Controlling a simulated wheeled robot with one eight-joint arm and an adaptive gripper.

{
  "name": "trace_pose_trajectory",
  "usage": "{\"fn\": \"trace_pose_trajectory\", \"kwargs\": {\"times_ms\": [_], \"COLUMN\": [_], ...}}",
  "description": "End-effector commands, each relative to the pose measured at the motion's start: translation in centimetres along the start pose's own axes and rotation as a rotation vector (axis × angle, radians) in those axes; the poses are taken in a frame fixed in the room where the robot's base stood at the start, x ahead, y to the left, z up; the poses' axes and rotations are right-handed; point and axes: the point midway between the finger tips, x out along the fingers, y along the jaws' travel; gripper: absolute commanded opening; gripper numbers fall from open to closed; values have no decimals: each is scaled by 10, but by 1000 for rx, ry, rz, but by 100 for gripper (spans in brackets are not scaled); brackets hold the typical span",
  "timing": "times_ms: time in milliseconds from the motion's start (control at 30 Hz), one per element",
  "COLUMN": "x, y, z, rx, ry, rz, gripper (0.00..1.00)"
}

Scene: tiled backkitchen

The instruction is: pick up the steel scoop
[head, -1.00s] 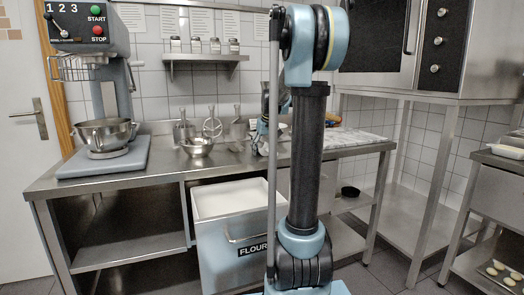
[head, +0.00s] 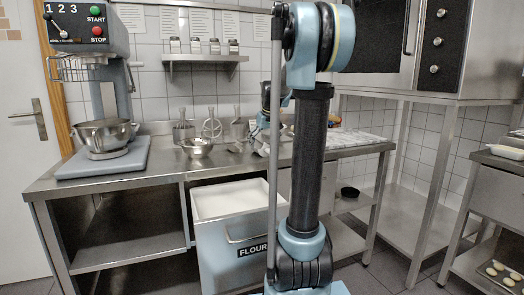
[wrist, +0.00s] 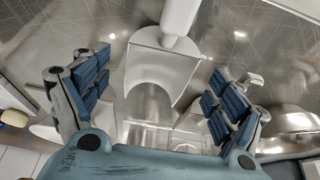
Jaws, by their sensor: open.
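The steel scoop (wrist: 158,68) shows in the wrist view, with its wide curved mouth toward my palm and its pale handle (wrist: 181,16) running up out of the picture. My gripper (wrist: 160,80) is open. One blue-padded finger is on each side of the scoop in the picture, with visible gaps on both sides. I cannot tell how far the fingertips are from it in depth. In the head view my gripper (head: 260,137) is small and partly hidden by my own arm, over the steel counter. Several steel utensils (head: 240,129) stand or hang at the wall left of it.
A mixer (head: 105,140) stands at the left end. A flour bin (head: 225,205) is under the counter. A shelf (head: 205,57) with jars is above. A marble slab (head: 355,140) lies right.

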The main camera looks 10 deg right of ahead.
Motion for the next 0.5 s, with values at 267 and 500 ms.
{"fn": "trace_pose_trajectory", "kwargs": {"times_ms": [267,500], "x": [-53,-79], "y": [0,1], "z": [0,0], "rx": [-1,0], "ry": [-1,-1], "rz": [0,0], "gripper": [88,88]}}
